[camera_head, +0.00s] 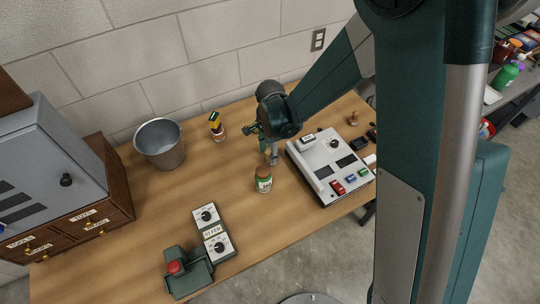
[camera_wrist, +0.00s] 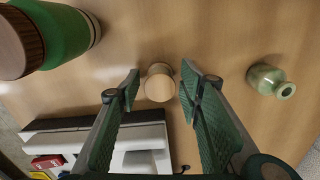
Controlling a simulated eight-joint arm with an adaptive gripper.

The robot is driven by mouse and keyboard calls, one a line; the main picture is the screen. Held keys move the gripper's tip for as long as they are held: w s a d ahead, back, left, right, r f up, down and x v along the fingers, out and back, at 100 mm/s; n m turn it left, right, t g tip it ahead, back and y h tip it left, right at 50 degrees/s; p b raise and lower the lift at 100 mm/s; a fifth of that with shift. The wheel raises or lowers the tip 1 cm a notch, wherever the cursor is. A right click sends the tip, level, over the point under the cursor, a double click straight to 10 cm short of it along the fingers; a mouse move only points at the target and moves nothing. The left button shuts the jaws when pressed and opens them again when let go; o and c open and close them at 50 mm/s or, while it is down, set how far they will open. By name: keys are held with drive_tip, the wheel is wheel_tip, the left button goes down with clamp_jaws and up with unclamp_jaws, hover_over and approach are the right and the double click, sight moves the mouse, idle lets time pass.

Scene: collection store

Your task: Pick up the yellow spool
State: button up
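A small, pale yellow-tan round piece (camera_wrist: 160,83), seen from above, stands on the table between my fingertips in the wrist view. It looks like a spool, but its form is not fully clear. In the head view I cannot make it out near my gripper. My gripper (camera_head: 270,150) points down over the middle of the table. In the wrist view my gripper (camera_wrist: 159,88) is open, with one finger on each side of the piece. A narrow gap seems to show on both sides.
A brown-lidded jar (camera_head: 263,180) with a green label stands close in front. A green glass bottle (camera_wrist: 268,80) stands on the other side. A switch panel (camera_head: 328,165) lies to the right. A yellow-topped item (camera_head: 215,122) and a metal bucket (camera_head: 160,145) stand left.

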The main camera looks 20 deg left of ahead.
drive_tip(key=c, duration=0.7)
drive_tip(key=shift+r, duration=0.1)
drive_tip(key=shift+r+p, duration=0.85)
drive_tip(key=shift+r, duration=4.05)
